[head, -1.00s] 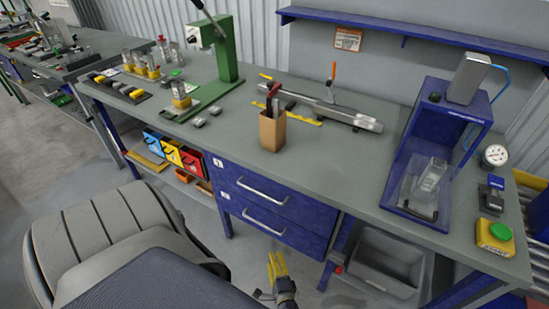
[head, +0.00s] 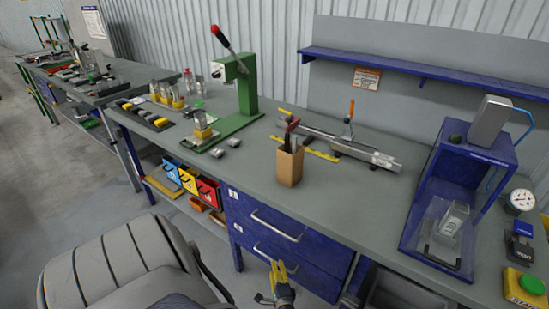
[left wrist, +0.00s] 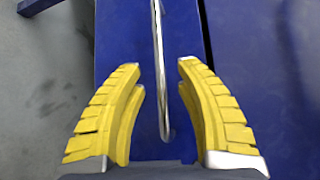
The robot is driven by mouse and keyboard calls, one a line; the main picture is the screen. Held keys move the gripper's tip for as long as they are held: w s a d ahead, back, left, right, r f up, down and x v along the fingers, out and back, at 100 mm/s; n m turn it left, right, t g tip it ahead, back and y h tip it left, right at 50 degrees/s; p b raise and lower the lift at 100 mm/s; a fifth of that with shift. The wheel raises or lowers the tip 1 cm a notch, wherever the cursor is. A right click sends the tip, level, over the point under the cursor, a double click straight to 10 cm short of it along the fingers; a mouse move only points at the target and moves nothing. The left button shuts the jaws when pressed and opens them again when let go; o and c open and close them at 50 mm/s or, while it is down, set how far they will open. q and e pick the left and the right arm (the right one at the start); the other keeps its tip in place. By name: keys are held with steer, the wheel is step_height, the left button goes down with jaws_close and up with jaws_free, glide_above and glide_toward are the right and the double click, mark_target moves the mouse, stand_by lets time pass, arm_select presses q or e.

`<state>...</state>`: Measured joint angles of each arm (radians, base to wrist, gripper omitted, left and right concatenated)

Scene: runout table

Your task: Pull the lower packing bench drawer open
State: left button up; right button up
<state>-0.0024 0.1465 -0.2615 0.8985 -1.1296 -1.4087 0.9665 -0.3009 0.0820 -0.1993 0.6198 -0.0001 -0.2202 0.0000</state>
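The packing bench (head: 350,205) has two blue drawers, one above the other, and both look shut. The lower drawer (head: 313,279) has a silver bar handle (head: 262,252), partly behind my left gripper (head: 278,266). My left gripper has yellow fingers, which are open in front of the lower drawer. In the left wrist view, the open fingers (left wrist: 159,68) stand on either side of a silver bar handle (left wrist: 159,45) on a blue drawer front (left wrist: 118,40). Neither finger is seen closed on the bar. The right gripper is not in view.
The upper drawer (head: 315,248) has its own handle (head: 276,225). A grey chair (head: 110,265) stands at the lower left. A grey bin (head: 400,290) sits under the bench to the right. Coloured bins (head: 188,180) are on the shelf at left.

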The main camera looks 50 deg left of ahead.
arm_select(q)
steer(key=shift+x, duration=1.95)
jaws_close()
